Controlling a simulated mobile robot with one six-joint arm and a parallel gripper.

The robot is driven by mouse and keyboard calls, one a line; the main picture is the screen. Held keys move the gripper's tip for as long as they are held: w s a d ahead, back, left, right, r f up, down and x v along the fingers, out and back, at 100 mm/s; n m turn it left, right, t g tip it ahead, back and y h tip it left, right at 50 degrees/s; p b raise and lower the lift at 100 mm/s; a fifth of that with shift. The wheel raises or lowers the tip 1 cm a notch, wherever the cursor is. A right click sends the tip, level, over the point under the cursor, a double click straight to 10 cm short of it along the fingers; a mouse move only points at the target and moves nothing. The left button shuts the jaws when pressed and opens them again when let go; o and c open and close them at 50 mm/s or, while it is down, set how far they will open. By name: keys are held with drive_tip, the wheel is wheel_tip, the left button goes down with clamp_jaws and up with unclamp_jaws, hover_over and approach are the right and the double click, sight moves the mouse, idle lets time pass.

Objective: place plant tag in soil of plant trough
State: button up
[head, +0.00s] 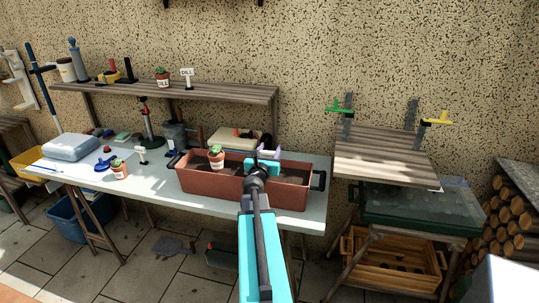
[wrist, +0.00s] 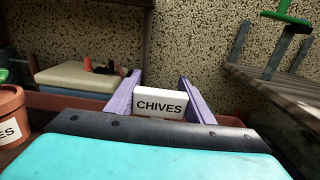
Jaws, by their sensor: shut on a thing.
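My gripper (wrist: 160,98) has two purple fingers, shut on the sides of a white plant tag (wrist: 160,104) reading CHIVES. In the head view my gripper (head: 265,153) is over the right half of the red-brown plant trough (head: 205,183), which holds dark soil. The trough rim also shows behind the fingers in the wrist view (wrist: 60,101). The tag's lower end is hidden by my gripper body, so I cannot tell whether it touches the soil. A terracotta pot (head: 216,159) with a green plant stands in the trough's left part; its label ends in "ES" in the wrist view (wrist: 10,125).
A wooden shelf (head: 230,93) behind the trough carries a DILL pot (head: 163,78) and DILL tag (head: 187,77). Another pot (head: 119,170) and white tag (head: 142,154) stand on the table left. A wooden stand with clamps (head: 385,155) is at right.

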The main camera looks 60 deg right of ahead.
sight(266, 156)
drive_tip(key=shift+w+f, duration=0.15)
drive_tip(key=shift+f, duration=0.3)
drive_tip(key=shift+a+f+b, duration=0.1)
drive_tip(key=shift+f+b, duration=0.1)
drive_tip(key=shift+b, duration=0.15)
drive_tip(key=o, duration=1)
drive_tip(key=shift+r, duration=0.25)
drive_tip(key=shift+b+v, duration=0.35)
drive_tip(key=shift+v, duration=2.8)
drive_tip(key=shift+r+p, duration=0.15)
drive_tip(key=shift+p, duration=0.35)
drive_tip(key=p+v, duration=0.2)
drive_tip(key=p, duration=0.2)
drive_tip(key=shift+p, duration=0.4)
drive_tip(key=shift+a+p, duration=0.25)
drive_tip(key=shift+p, duration=0.35)
